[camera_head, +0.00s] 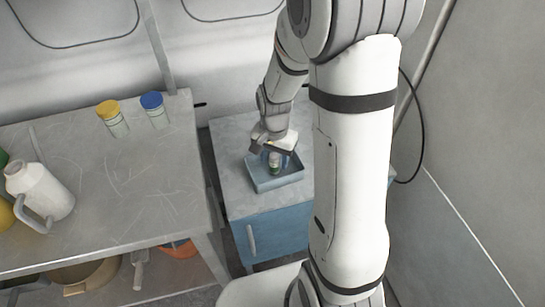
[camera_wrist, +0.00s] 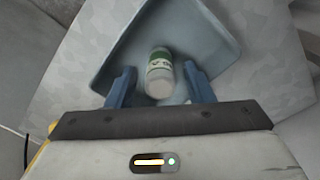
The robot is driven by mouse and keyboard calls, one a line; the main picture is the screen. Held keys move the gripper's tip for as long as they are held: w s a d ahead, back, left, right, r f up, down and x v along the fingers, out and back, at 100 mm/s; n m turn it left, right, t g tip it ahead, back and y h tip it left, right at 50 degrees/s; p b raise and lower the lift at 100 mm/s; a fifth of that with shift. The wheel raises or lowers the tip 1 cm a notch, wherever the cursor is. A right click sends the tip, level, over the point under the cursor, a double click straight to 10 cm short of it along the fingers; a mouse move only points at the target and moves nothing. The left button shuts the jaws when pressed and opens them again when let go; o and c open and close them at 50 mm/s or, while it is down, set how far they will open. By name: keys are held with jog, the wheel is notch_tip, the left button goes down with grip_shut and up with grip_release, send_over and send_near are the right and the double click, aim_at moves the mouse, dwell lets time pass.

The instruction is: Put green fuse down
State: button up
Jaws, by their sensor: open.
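The green fuse, a small white cylinder with a green band, stands or lies in a blue-grey tray (camera_head: 262,184); its exact tilt is hard to tell. In the wrist view the fuse (camera_wrist: 160,72) is just beyond and between my fingers, inside the tray (camera_wrist: 222,42). My gripper (camera_wrist: 160,88) is open, with one blue finger on each side of the fuse and visible gaps. In the head view my gripper (camera_head: 273,155) is low over the tray, and the fuse (camera_head: 275,168) shows partly below it.
The tray sits on a blue cabinet (camera_head: 270,236) with a grey top. On the left, a metal table (camera_head: 150,190) holds a yellow-capped jar (camera_head: 112,118), a blue-capped jar (camera_head: 155,110) and a white jug (camera_head: 40,190). An orange container (camera_head: 180,249) is below the table.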

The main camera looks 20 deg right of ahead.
aim_at(274, 156)
notch_tip(274, 156, up, 12)
jog(key=p, duration=0.1)
jog(key=s+r+n+t, duration=0.1)
jog(key=s+r+n, duration=0.2)
jog(key=s, duration=0.4)
jog(key=s+r+n+t, duration=0.1)
jog(key=s+r+n, duration=0.2)
jog(key=s+n, duration=0.2)
jog(key=shift+s+a, duration=0.25)
jog(key=shift+s, duration=0.7)
